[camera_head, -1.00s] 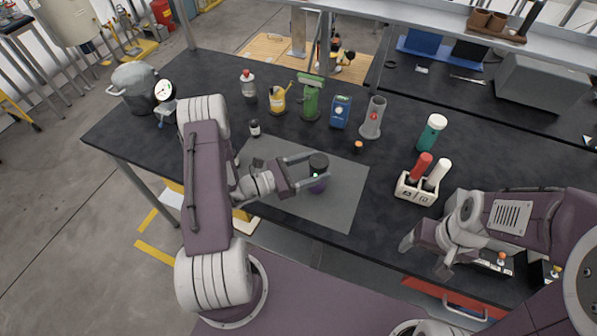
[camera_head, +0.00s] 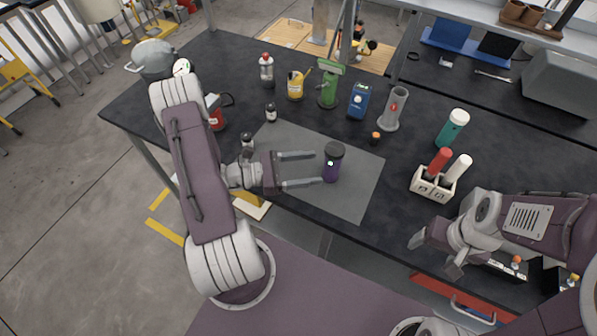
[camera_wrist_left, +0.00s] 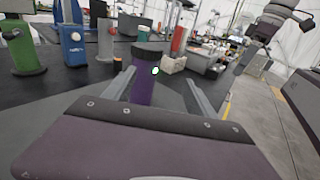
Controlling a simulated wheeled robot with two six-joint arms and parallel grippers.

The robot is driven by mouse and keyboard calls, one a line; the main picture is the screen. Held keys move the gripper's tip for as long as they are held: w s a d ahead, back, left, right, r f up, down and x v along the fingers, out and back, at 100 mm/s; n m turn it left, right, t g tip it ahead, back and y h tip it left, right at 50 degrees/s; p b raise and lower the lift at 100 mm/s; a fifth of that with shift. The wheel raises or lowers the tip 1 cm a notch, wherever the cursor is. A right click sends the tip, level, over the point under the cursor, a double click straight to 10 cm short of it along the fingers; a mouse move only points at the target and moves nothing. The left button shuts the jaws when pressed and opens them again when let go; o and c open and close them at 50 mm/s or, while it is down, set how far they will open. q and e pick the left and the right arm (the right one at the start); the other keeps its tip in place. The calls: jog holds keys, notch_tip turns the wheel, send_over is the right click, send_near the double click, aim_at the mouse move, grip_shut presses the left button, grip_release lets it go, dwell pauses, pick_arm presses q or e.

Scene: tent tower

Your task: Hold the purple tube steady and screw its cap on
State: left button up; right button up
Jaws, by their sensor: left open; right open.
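The purple tube (camera_head: 332,168) stands upright on the grey mat (camera_head: 355,195), with a dark grey cap (camera_head: 333,149) on top. How tightly the cap sits cannot be told. In the left wrist view the tube (camera_wrist_left: 142,92) stands just ahead, with its dark top (camera_wrist_left: 152,49) and a small pale-green dot on its side. My left gripper (camera_head: 316,168) is open and empty, low over the mat, its fingertips just left of the tube. My right gripper (camera_head: 433,257) is open and empty near the table's front edge, well to the right of the tube.
Behind the mat stand a green device (camera_head: 328,90), a blue box (camera_head: 358,101), a grey holder (camera_head: 392,110) and an orange-topped vial (camera_head: 375,139). A white rack (camera_head: 432,186) with red and white tubes and a teal bottle (camera_head: 453,128) are to the right. The mat's right part is clear.

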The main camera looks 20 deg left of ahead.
pick_arm(q)
jog(key=s+d+m+g, duration=0.7)
jog(key=s+m+g, duration=0.1)
jog(key=g, duration=0.1)
jog(key=s+a+f+m+g+y, duration=0.2)
jog(key=s+m+g+y, duration=0.3)
jog(key=s+m+y, duration=0.25)
jog(key=w+a+r+m+t+y, duration=0.2)
jog(key=w+a+m+t+y, duration=0.3)
jog(key=m, duration=0.4)
jog(key=shift+w+r+y, duration=0.3)
jog(key=shift+w+y, duration=0.45)
jog(key=shift+w, duration=0.15)
